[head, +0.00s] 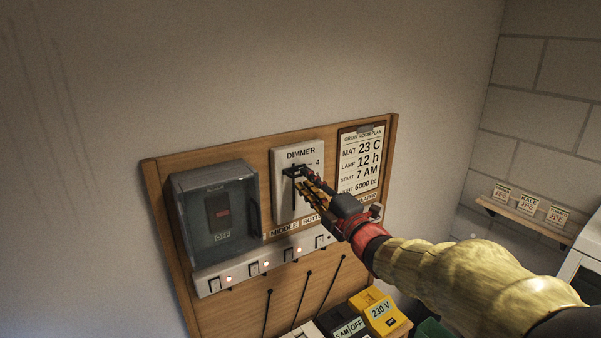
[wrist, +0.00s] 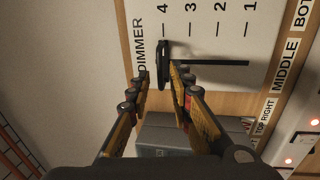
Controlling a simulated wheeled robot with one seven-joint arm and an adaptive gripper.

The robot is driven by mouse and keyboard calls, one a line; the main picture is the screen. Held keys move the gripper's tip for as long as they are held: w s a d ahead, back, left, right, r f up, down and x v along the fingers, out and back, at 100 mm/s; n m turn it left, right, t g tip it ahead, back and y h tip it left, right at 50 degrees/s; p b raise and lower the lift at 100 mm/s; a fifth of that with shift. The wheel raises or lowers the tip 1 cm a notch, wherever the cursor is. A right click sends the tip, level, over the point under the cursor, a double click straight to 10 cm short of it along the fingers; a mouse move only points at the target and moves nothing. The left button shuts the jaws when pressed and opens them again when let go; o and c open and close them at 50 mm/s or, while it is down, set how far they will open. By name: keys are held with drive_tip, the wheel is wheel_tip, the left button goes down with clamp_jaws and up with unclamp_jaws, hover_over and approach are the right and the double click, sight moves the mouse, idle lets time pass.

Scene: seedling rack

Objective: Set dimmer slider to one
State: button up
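The dimmer (head: 283,206) is a white plate on a wooden board, with a vertical slot and a scale topped by 4. In the wrist view the dimmer plate (wrist: 262,42) appears turned sideways, with 4, 3, 2, 1 from left to right. Its black slider knob (wrist: 163,66) sits at the 4 end of the slot; the slot runs clear toward 1. My gripper (wrist: 160,76) is open, its yellow fingers either side of the knob with gaps visible. In the head view my gripper (head: 303,181) is at the plate and covers part of the slot and scale.
A clear-covered box with an OFF switch (head: 218,212) is left of the dimmer. A strip of lit switches (head: 231,279) runs below. A plan card (head: 361,159) hangs at right. Yellow and dark timer boxes (head: 383,312) are under my arm.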

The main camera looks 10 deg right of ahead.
sight(301, 175)
drive_tip(key=shift+p+x, duration=0.45)
drive_tip(key=shift+x, duration=1.5)
drive_tip(key=shift+c, duration=0.3)
clamp_jaws()
drive_tip(key=shift+f, duration=0.1)
